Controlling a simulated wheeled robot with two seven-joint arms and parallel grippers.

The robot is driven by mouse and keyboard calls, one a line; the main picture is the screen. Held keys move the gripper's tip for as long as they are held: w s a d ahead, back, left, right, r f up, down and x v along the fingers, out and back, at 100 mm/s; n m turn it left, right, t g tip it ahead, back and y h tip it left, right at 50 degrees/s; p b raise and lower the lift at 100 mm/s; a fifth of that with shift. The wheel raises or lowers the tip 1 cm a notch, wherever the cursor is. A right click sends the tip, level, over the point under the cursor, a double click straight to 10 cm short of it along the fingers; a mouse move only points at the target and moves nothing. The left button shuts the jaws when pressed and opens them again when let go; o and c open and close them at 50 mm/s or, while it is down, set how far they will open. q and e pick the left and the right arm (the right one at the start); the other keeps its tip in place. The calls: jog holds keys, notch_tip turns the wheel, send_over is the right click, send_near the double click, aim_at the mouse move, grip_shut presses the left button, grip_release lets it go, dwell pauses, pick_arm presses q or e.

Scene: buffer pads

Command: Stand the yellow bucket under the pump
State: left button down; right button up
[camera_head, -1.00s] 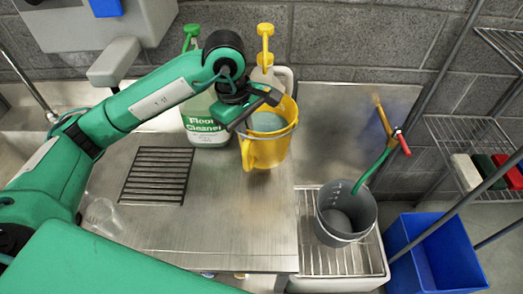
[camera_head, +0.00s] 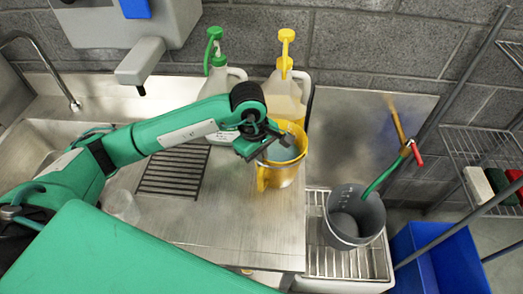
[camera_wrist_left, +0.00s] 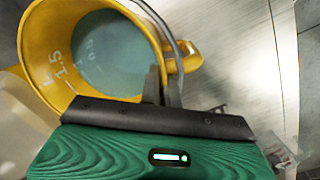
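The yellow bucket (camera_head: 281,176) is near the back of the steel counter, in front of the yellow-topped pump bottle (camera_head: 285,95). My left gripper (camera_head: 262,142) is at its rim. In the left wrist view the fingers (camera_wrist_left: 162,85) close on the rim of the yellow bucket (camera_wrist_left: 45,55), beside its grey bail. Its inside shows a blue-green surface and volume marks. I cannot tell whether its base touches the counter. A green-topped pump bottle (camera_head: 218,75) stands to the left. A grey wall unit with a spouted arm (camera_head: 140,62) hangs further left. My right gripper is not in view.
A grey bucket (camera_head: 354,215) holding a brush stands on the right rack. A sink (camera_head: 45,140) lies left; a blue bin (camera_head: 440,262) right.

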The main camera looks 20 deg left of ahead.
pick_arm(q)
jog(key=c, duration=1.6)
grip_release()
jog(key=shift+c, duration=0.2)
jog(key=shift+r, duration=0.15)
notch_tip(320, 180, up, 12)
jog(key=a+p, duration=0.1)
jog(key=p, duration=0.2)
jog(key=shift+s+a, duration=0.3)
jog(key=shift+s, duration=0.05)
jog(key=shift+f, duration=0.2)
